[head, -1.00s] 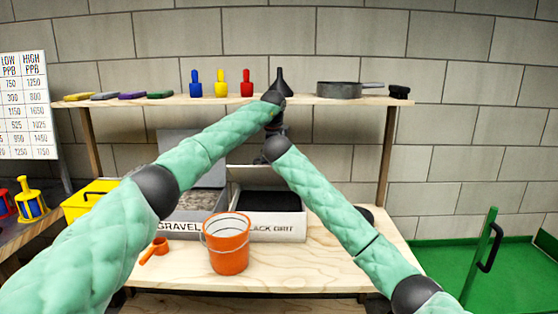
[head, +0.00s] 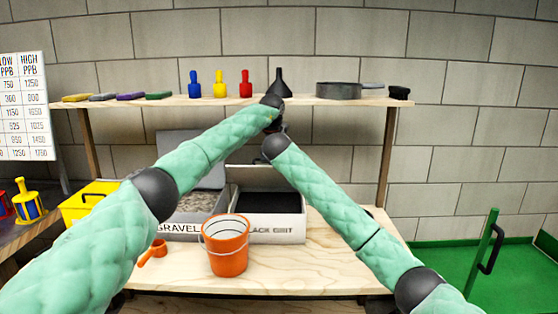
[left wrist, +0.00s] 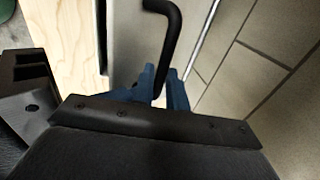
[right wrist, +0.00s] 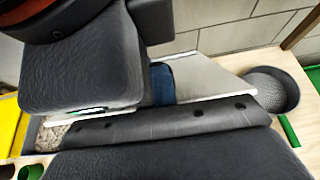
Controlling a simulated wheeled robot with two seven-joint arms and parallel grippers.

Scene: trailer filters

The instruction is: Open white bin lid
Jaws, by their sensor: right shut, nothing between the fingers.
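The white bin (head: 276,235), labelled for black grit, stands on the workbench with dark grit showing inside. Its white lid (head: 268,178) stands raised at the back, partly hidden by my arms. In the left wrist view a black bent handle (left wrist: 170,40) on a pale panel passes between the blue fingertips of my left gripper (left wrist: 162,84), which looks closed on it. My right gripper (right wrist: 162,84) is shut and empty, its blue fingertips beside a pale flat panel (right wrist: 215,80). In the head view both grippers are hidden behind the arms' dark joints.
An orange bucket (head: 226,248) stands before the bins, with an orange scoop (head: 152,252) to its left. The grey gravel bin (head: 180,228) stands left of the white bin. A shelf (head: 330,101) above holds bottles, a funnel and a pan. The bench's front right is fairly clear.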

